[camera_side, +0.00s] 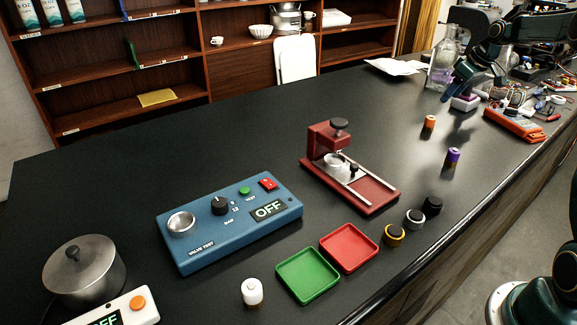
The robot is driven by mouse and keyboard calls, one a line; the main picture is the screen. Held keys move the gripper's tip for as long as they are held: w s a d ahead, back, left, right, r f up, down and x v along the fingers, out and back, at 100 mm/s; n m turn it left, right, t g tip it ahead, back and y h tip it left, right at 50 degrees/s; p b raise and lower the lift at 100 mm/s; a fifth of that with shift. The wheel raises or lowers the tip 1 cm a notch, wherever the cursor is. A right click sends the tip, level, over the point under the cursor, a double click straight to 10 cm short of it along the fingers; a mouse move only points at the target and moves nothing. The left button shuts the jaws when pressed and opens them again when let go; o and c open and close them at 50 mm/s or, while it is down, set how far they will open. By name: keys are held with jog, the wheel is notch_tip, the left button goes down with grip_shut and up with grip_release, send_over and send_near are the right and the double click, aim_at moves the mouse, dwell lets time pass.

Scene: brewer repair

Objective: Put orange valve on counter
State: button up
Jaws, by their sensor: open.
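The orange valve (430,122) is a small upright cylinder with an orange top and a dark lower part. It stands on the black counter (330,110), right of the red press-like fixture. My gripper (468,92) is at the upper right, pointing down, beyond the orange valve and apart from it. The jaws are open, but small and dark in this view. A small pale purple block (464,103) shows just below the gripper; I cannot tell whether they touch.
A purple valve (452,157) stands near the orange one. The red fixture (350,180), blue test box (230,222), green tray (308,275) and red tray (348,247) are further left. A glass bottle (443,68) and orange meter (513,125) flank my gripper.

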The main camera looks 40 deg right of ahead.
jog(key=s+a+r, duration=0.2)
jog(key=a+r, duration=0.2)
jog(key=a, duration=0.5)
jog(key=s+a+r, duration=0.2)
jog(key=a+r, duration=0.2)
jog(key=a, duration=0.5)
jog(key=s+a+r, duration=0.3)
jog(key=a+r, duration=0.2)
jog(key=a, duration=0.4)
jog(key=s+a+f, duration=0.2)
jog(key=s+a, duration=0.4)
jog(key=s, duration=0.4)
jog(key=s+a+f+t, duration=0.1)
jog(key=s+a+f, duration=0.2)
jog(key=s+a, duration=0.4)
jog(key=s, duration=0.3)
jog(key=shift+s+a+f, duration=0.25)
jog(key=shift+s, duration=0.05)
